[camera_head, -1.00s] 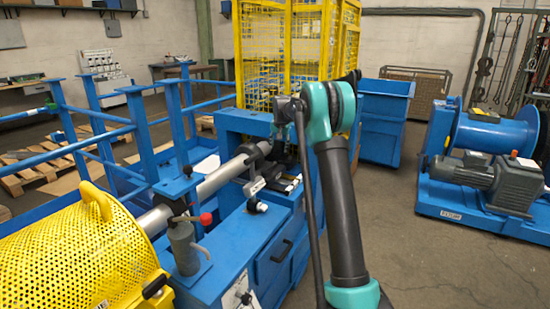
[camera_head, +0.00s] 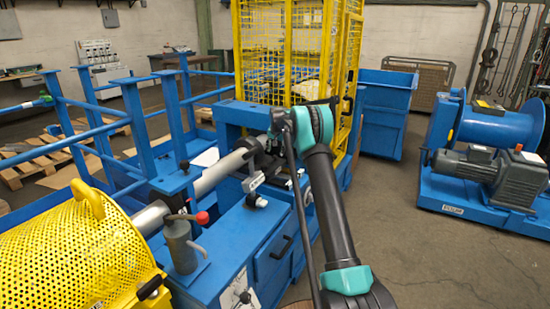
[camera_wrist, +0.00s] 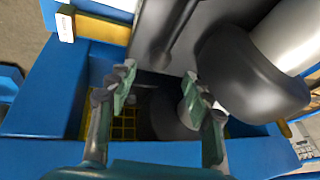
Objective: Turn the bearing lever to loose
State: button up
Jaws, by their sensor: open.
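My gripper (camera_wrist: 158,88) is open in the wrist view, its two green-padded fingers apart with nothing held. It points down into a blue frame, close to a rounded dark bearing housing (camera_wrist: 245,75) with a bright steel shaft (camera_wrist: 290,35). A pale rounded part (camera_wrist: 188,108) shows beside the right finger; I cannot tell whether they touch or whether it is the bearing lever. In the head view, my arm hides much of the housing.
A yellow mesh cage (camera_head: 290,50) stands behind the arm. A yellow perforated guard (camera_head: 70,250) covers the near end of the steel shaft (camera_head: 215,175). Blue rails run along the left. Open floor (camera_head: 410,245) lies to the right, before a blue drum unit (camera_head: 500,125).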

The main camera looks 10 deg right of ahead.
aim_at(275, 156)
jog(key=x, duration=0.5)
jog(key=shift+w+f, duration=0.15)
jog(key=shift+f, duration=0.25)
grip_shut()
